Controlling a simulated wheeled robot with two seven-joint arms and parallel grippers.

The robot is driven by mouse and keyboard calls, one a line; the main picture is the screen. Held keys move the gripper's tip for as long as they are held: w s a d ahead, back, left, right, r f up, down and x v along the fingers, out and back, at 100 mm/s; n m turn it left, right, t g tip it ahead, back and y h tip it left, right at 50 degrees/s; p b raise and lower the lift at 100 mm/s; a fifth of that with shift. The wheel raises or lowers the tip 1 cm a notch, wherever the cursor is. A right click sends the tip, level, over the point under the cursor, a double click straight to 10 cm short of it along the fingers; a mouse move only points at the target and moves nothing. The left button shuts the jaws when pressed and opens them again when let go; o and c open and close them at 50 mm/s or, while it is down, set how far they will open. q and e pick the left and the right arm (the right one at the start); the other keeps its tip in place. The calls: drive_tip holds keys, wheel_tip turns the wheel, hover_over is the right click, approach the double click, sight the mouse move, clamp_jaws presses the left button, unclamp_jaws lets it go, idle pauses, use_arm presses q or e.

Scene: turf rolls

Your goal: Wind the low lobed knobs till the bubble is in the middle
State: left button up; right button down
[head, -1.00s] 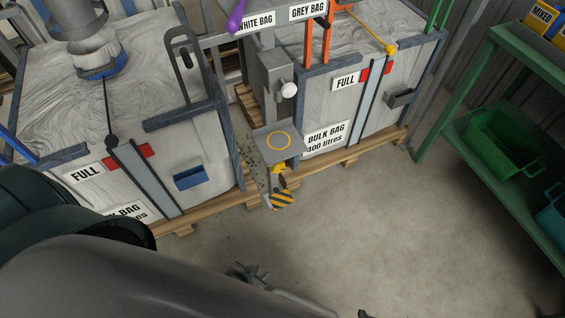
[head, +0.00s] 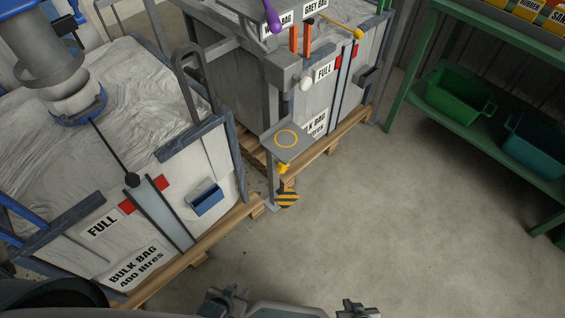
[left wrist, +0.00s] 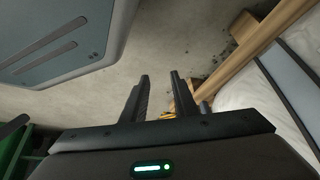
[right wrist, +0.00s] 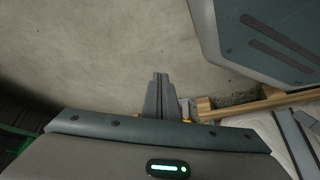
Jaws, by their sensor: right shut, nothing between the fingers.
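I cannot make out any low lobed knobs or a bubble in these views. A grey stand with a small plate (head: 268,134) bearing a yellow ring stands between the two bulk bag bins. A small yellow part (head: 284,168) sits under the plate, above a black-and-yellow striped piece (head: 287,200); its shape is too small to tell. My left gripper (head: 225,300) is at the bottom edge of the head view; in the left wrist view its fingers (left wrist: 160,76) are apart and empty. My right gripper (head: 358,308) is to its right; its fingers (right wrist: 160,76) are together, holding nothing.
A near bulk bag bin (head: 130,232) on a wooden pallet (head: 222,232) fills the left. Another bin (head: 335,92) stands behind. A green shelf (head: 480,135) at right holds a green bin (head: 465,98) and a teal bin (head: 540,145). The concrete floor (head: 400,220) between is clear.

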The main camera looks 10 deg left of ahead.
use_arm(q)
drive_tip(key=shift+w+r, duration=0.1)
drive_tip(key=shift+w, duration=0.25)
